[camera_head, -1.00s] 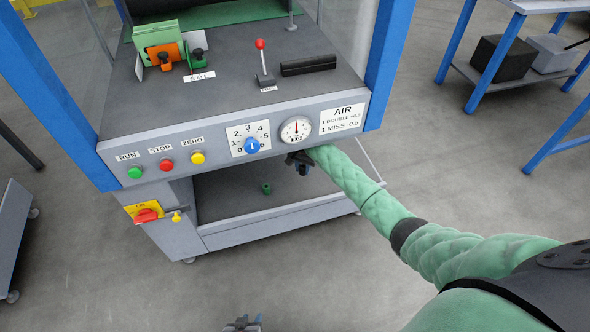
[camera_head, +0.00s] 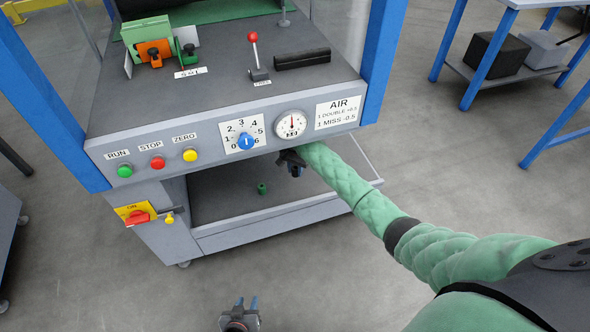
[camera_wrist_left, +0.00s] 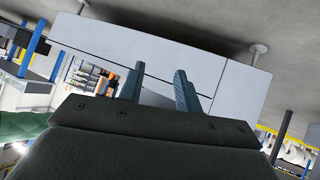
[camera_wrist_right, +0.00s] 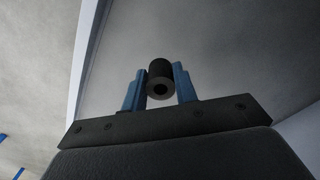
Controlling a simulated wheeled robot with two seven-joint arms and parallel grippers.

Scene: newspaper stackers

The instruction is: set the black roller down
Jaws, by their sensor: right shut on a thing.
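The black roller (camera_wrist_right: 160,78) is held between the two blue fingers of my right gripper (camera_wrist_right: 159,88) in the right wrist view, its hollow end facing the camera. In the head view my right gripper (camera_head: 294,168) is under the front panel, over the machine's lower shelf (camera_head: 225,207); the roller cannot be made out there. From these views I cannot tell whether the roller touches the shelf. My left gripper (camera_head: 241,307) is at the bottom of the head view, in front of the machine. Its fingers stand apart and empty in the left wrist view (camera_wrist_left: 160,92).
A small green roller (camera_head: 262,188) stands on the lower shelf, left of my right gripper. The front panel (camera_head: 215,140) with buttons, dial and gauge overhangs the shelf. A black bar (camera_head: 302,59) and a red-knobbed lever (camera_head: 254,55) are on the top deck. Open floor lies in front.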

